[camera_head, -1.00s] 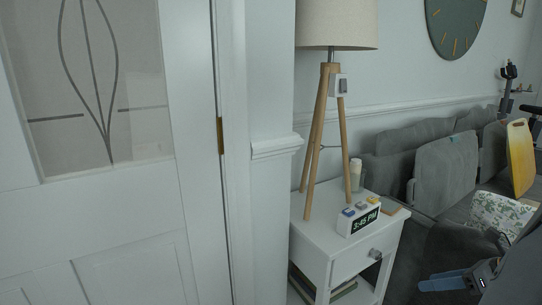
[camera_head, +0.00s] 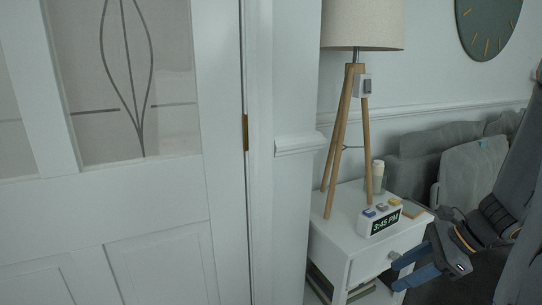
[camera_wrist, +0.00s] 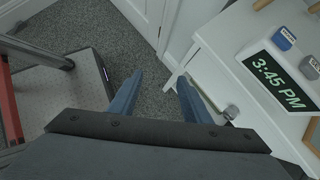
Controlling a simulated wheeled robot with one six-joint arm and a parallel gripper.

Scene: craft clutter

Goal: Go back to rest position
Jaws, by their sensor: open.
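My gripper (camera_head: 397,273) has two blue fingers on a dark grey body and shows at the lower right of the head view. Its fingers point left, in front of the white side table's drawer front. In the wrist view my gripper (camera_wrist: 160,80) is open, with its fingers apart and nothing between them. Carpet and the foot of the white side table show beyond the fingertips. Whether a finger touches the table cannot be told.
The white side table (camera_head: 341,236) carries a digital clock (camera_head: 381,222) reading 3:45 PM and a tripod lamp (camera_head: 345,130). A grey sofa (camera_head: 433,140) stands at the right, a white door (camera_head: 150,215) at the left. The wrist view shows grey carpet (camera_wrist: 101,48) and a red-edged object (camera_wrist: 10,105).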

